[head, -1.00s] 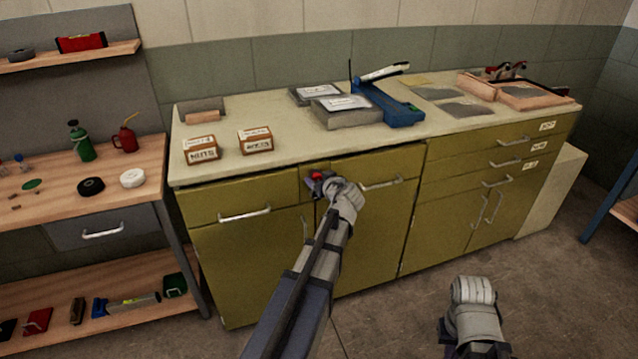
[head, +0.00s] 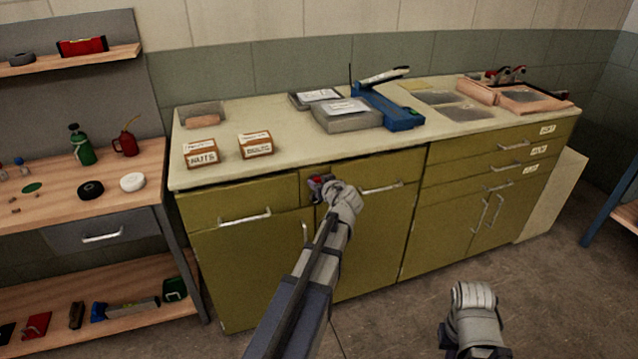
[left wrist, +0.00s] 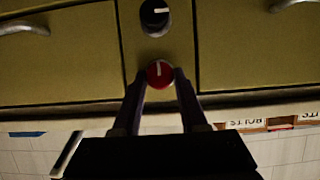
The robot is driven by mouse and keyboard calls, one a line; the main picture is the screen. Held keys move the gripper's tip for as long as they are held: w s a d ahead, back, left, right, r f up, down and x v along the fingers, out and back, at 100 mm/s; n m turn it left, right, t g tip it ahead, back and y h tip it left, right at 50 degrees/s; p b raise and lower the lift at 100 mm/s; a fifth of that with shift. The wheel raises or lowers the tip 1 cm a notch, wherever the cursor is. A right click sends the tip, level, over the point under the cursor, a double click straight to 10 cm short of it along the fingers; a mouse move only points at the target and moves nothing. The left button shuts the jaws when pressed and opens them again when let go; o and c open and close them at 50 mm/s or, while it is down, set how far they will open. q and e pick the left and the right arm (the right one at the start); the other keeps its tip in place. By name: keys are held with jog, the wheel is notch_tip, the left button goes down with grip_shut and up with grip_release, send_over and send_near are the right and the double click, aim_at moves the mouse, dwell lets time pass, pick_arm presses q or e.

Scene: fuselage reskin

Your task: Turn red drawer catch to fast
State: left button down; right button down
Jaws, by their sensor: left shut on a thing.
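The red drawer catch (left wrist: 159,73) is a round knob with a white line, on the narrow panel between two drawers of the olive cabinet. In the left wrist view its line runs upright in the picture. In the head view only a bit of red (head: 316,181) shows beside my gripper. My left gripper (left wrist: 160,78) is shut on the red catch, one finger on each side. It also shows in the head view (head: 322,185). My right wrist (head: 474,297) is low at the right, apart from the cabinet; its fingers are hidden.
Drawer handles (head: 245,217) stick out on both sides. The counter (head: 285,120) above holds NUTS (head: 201,156) and BOLTS (head: 255,146) boxes. The floor at the right is clear.

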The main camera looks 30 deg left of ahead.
dwell(0.3)
pick_arm(q)
jog(key=m, duration=0.1)
jog(key=m+g+y+b, duration=0.1)
jog(key=shift+w+d+f+m, duration=0.15)
jog(key=shift+w+m, duration=0.05)
jog(key=shift+m, duration=0.2)
jog(key=shift+w+d+f+m+g+y+b, duration=0.15)
jog(key=shift+m+g+y+b, duration=0.2)
jog(key=shift+m+y+b, duration=0.95)
jog(key=shift+s+a+f+m+g+y+b, duration=0.1)
jog(key=shift+m+g+y+b, duration=0.4)
jog(key=shift+m+b, duration=1.4)
jog(key=shift+w+d+f+m+g+y+b, duration=0.2)
jog(key=shift+m+y+b, duration=0.8)
jog(key=shift+m, duration=1.1)
jog(key=shift+s+a+r, duration=0.1)
jog(key=shift+s, duration=0.05)
jog(key=shift+c, duration=2.4)
grip_release()
